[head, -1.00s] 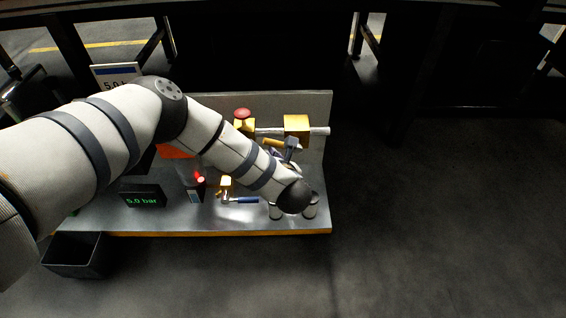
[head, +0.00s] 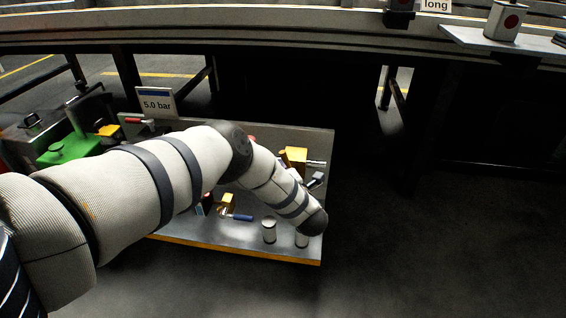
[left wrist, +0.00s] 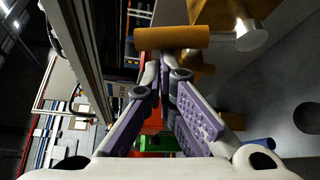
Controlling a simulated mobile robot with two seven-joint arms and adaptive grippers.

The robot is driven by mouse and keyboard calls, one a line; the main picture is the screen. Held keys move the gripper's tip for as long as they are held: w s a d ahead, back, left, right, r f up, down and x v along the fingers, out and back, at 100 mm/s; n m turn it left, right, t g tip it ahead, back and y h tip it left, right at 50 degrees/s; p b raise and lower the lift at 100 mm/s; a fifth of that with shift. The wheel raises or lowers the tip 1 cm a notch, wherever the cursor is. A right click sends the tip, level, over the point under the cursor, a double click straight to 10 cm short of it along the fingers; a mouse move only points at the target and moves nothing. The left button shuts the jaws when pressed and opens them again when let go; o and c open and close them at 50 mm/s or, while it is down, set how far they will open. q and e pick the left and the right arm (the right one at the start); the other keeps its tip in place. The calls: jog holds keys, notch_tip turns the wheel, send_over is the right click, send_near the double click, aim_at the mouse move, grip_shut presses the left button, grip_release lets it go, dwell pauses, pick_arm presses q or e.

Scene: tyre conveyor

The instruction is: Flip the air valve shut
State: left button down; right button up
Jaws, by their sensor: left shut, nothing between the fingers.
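A yellow valve block (head: 294,158) with a metal pipe sits at the right of the grey panel bench. In the left wrist view a yellow cylindrical handle (left wrist: 172,38) lies crosswise just beyond the fingertips. Whether they touch it I cannot tell. A smaller yellow fitting (head: 227,202) with a blue lever (head: 242,217) lies lower on the bench. Which of these is the air valve I cannot tell. My right gripper is out of view.
A "5.0 bar" sign (head: 157,103) stands behind the bench. Two pale cylinders (head: 269,230) stand near its front edge, close to my arm. Green equipment (head: 75,147) is at the left. My arm hides the bench's middle. The floor at right is clear.

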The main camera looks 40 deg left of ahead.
pick_arm(q)
jog(key=shift+w+d+r+m+t+y+b, duration=0.3)
jog(key=shift+w+d+r+m+y, duration=0.1)
jog(key=shift+w+d+m, duration=0.25)
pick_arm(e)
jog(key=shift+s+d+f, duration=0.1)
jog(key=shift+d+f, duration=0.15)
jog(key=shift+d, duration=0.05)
pick_arm(q)
jog(key=shift+d, duration=0.2)
